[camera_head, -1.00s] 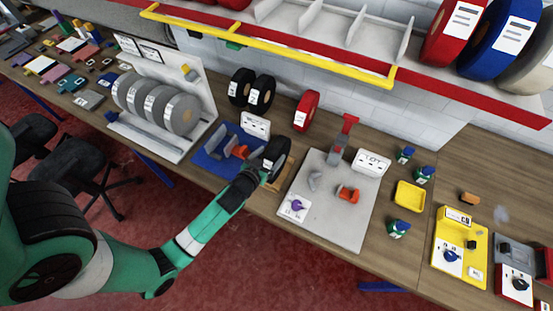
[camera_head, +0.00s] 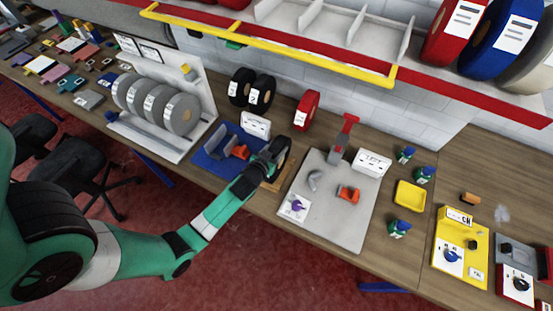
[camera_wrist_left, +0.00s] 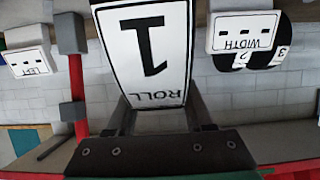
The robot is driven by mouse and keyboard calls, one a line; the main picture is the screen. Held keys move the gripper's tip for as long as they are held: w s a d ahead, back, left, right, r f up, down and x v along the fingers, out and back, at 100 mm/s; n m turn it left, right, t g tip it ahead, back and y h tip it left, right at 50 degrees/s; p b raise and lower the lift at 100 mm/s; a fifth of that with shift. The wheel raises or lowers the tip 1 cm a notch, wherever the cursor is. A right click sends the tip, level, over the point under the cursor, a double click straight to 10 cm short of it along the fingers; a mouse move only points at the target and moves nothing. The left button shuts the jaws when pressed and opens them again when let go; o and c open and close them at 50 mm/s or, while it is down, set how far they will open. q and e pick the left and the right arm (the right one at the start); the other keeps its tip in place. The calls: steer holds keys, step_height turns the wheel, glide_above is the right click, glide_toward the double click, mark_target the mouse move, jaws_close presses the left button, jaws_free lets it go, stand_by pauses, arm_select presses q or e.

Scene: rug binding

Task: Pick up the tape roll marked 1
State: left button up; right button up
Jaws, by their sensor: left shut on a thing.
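The tape roll marked 1 (camera_head: 282,149) is a black roll at the end of my left arm in the head view. My left gripper (camera_head: 268,163) is shut on it. In the left wrist view the roll's white label (camera_wrist_left: 150,55) with "ROLL" and "1", upside down, fills the middle between the two fingers of my left gripper (camera_wrist_left: 157,118). I cannot tell whether the roll still touches the wooden stand (camera_head: 275,184) under it. My right gripper is out of view.
Two black rolls (camera_head: 250,90) and a red roll (camera_head: 307,110) stand at the wall. A blue fixture (camera_head: 208,162) lies left of the gripper, a grey plate (camera_head: 330,220) right. The WIDTH sign (camera_head: 256,124) and LEFT sign (camera_head: 371,162) are close behind. A yellow-edged shelf (camera_head: 270,53) hangs above.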

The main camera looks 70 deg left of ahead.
arm_select(q)
jaws_close()
steer(key=shift+r, duration=0.1)
